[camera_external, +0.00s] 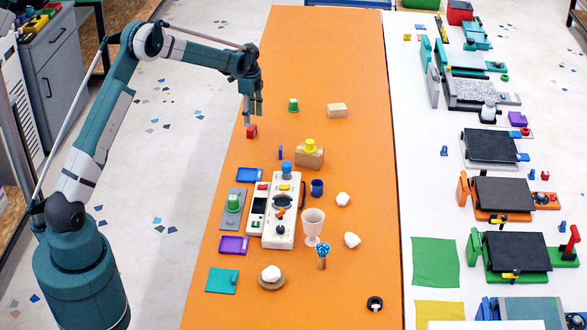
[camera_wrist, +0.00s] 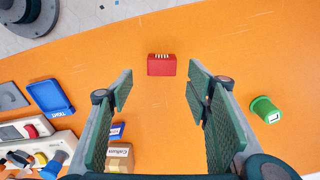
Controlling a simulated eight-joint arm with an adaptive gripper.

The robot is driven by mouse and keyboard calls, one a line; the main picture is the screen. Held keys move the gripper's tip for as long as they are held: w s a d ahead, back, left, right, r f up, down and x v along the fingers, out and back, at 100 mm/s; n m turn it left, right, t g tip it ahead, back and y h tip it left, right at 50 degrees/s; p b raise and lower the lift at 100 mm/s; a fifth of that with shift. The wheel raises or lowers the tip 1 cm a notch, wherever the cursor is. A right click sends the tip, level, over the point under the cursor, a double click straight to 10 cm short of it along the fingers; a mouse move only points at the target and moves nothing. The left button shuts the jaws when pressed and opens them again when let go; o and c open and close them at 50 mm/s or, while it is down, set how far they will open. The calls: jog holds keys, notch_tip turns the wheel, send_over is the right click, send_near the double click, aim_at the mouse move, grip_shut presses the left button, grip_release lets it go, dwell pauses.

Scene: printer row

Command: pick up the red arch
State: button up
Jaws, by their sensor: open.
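The red arch (camera_external: 252,131) is a small red block on the orange table near its left edge. In the wrist view the red arch (camera_wrist: 162,65) lies just beyond the fingertips, centred between them, with pale markings along its top edge; any arch opening is not clear. My gripper (camera_external: 253,114) points down just above the red arch in the external view. In the wrist view my gripper (camera_wrist: 159,88) is open and empty, with a finger on each side and orange table between them. I cannot tell the exact height gap.
A green cup-shaped piece (camera_external: 293,105) and a tan block (camera_external: 337,110) stand to the right of the red arch. A blue tray (camera_external: 249,175), a cardboard box (camera_external: 309,157) and a white device (camera_external: 283,228) are nearer the camera. Table around the arch is clear.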

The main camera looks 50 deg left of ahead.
aim_at(252, 127)
jog(key=shift+f, duration=1.2)
jog(key=shift+a+f+b, duration=0.2)
jog(key=shift+f+b, duration=0.1)
jog(key=shift+f, duration=2.3)
jog(key=c, duration=1)
